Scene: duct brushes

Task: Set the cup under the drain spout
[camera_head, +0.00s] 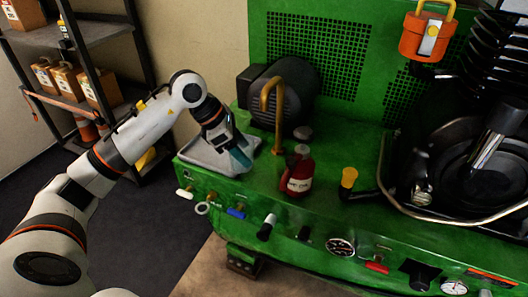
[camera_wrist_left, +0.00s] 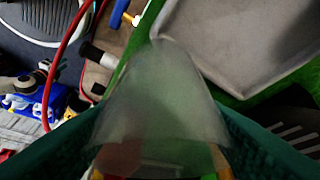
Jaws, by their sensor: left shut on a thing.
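My left gripper (camera_head: 240,157) is over the shallow grey tray (camera_head: 195,155) on the green machine's left end; its teal fingertips point down. In the left wrist view, a translucent greyish cup (camera_wrist_left: 160,95) sits between the teal fingers (camera_wrist_left: 160,150), which are shut on it. The cup is not clearly visible in the head view. The tray also shows in the wrist view (camera_wrist_left: 235,35), beyond the cup. A curved brass pipe (camera_head: 268,88) stands just right of the gripper; I cannot tell whether it is the drain spout. My right gripper is not in view.
A red bottle (camera_head: 298,176) and a yellow-topped knob (camera_head: 348,177) stand right of the tray. Valves and gauges (camera_head: 341,247) line the machine's front edge. Black pans (camera_head: 470,165) fill the right side. A shelf with boxes (camera_head: 68,80) stands at left.

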